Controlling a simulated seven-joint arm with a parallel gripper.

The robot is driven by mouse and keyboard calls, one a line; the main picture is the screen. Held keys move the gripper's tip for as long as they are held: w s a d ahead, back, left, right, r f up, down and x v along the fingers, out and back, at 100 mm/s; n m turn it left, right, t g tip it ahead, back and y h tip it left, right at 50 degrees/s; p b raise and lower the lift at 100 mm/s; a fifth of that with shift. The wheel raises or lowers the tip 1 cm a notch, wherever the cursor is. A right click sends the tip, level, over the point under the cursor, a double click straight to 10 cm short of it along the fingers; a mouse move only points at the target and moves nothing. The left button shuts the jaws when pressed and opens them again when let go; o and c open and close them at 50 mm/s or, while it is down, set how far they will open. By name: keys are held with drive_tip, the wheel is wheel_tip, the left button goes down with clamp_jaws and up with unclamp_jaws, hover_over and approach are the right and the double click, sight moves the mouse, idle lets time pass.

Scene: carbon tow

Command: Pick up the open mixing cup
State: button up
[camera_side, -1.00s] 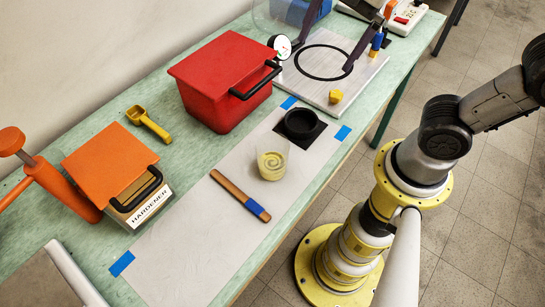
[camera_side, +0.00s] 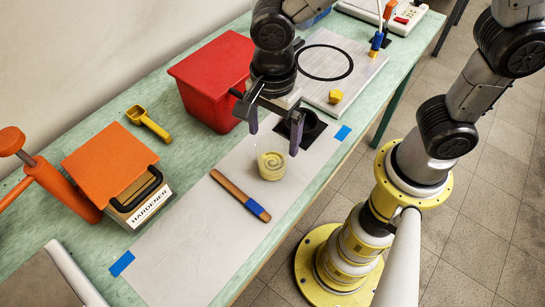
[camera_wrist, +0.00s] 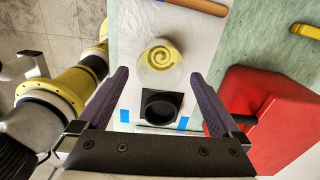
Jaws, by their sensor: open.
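The open mixing cup (camera_side: 271,165) is a small clear cup with a yellow swirl inside. It stands upright on the white sheet (camera_side: 200,240). In the wrist view the cup (camera_wrist: 160,62) is near the top centre, beyond my fingertips. My gripper (camera_side: 273,135) is open and empty, pointing down just behind the cup in the side view. In the wrist view my gripper (camera_wrist: 159,78) has its two fingers spread wide on either side of a black round holder (camera_wrist: 160,105). The holder (camera_side: 308,122) is partly hidden by a finger in the side view.
A stick with a blue band (camera_side: 240,195) lies on the sheet left of the cup. A red lidded bin (camera_side: 205,85) stands close beside my gripper. An orange-lidded hardener box (camera_side: 110,160) and yellow scoop (camera_side: 148,122) are further left. The sheet's front left is clear.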

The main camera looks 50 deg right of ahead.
sight(272, 151)
drive_tip(key=shift+f, duration=3.05)
drive_tip(key=c, duration=1.2)
drive_tip(key=shift+c, duration=0.2)
drive_tip(key=shift+w+r, duration=0.1)
drive_tip(key=shift+r, duration=0.05)
